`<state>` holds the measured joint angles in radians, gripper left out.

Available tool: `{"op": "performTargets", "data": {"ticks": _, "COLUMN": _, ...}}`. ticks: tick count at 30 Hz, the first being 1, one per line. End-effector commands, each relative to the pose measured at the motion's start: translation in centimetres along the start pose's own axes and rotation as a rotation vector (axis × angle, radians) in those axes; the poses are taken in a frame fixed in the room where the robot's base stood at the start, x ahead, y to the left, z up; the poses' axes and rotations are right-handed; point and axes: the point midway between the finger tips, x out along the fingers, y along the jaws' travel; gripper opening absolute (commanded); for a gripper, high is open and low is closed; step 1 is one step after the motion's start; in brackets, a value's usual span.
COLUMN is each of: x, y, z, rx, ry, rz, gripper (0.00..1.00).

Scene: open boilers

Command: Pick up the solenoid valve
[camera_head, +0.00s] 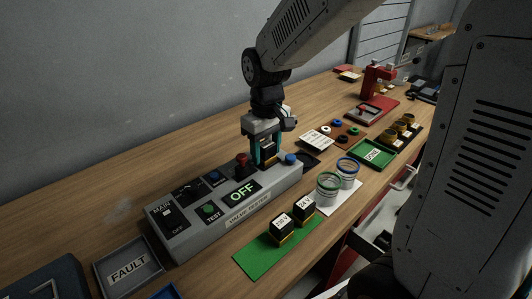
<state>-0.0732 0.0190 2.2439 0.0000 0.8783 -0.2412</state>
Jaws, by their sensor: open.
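My gripper (265,157) points down over the far right end of the grey valve tester box (238,212). Its jaws are open, one finger on each side of a dark block with a brassy part (268,150), which looks like a solenoid valve seated on the tester. The fingers hide part of it, and I cannot tell whether they touch it. Two similar black blocks with yellow bases, labelled 230 V (282,229) and 24 V (304,208), stand on a green mat (262,257) in front of the tester.
The tester has a red knob (242,161), a blue knob (290,159) and an OFF display (242,192). A FAULT tray (128,268) lies at lower left. A green tray (373,153) and a red press (377,82) are farther right.

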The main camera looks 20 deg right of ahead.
Motion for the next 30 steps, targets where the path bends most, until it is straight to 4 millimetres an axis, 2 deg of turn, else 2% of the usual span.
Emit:
{"op": "performTargets", "data": {"ticks": 1, "x": 0.0, "y": 0.0, "z": 0.0, "rx": 0.0, "ry": 0.0, "rz": 0.0, "gripper": 0.51}}
{"op": "performTargets", "data": {"ticks": 3, "x": 0.0, "y": 0.0, "z": 0.0, "rx": 0.0, "ry": 0.0, "rz": 0.0, "gripper": 0.31}}
{"op": "performTargets", "data": {"ticks": 6, "x": 0.0, "y": 0.0, "z": 0.0, "rx": 0.0, "ry": 0.0, "rz": 0.0, "gripper": 0.09}}
{"op": "performTargets", "data": {"ticks": 17, "x": -0.5, "y": 0.0, "z": 0.0, "rx": 0.0, "ry": 0.001, "rz": 0.0, "gripper": 0.09}}
{"op": "performTargets", "data": {"ticks": 20, "x": -1.2, "y": 0.0, "z": -0.1, "rx": 0.0, "ry": 0.003, "rz": 0.001, "gripper": 0.09}}
{"op": "performTargets", "data": {"ticks": 26, "x": -3.9, "y": 0.0, "z": -0.1, "rx": 0.0, "ry": 0.005, "rz": 0.001, "gripper": 0.09}}
{"op": "performTargets", "data": {"ticks": 30, "x": -3.9, "y": -1.1, "z": 2.9, "rx": -0.001, "ry": 0.002, "rz": 0.001, "gripper": 0.09}}
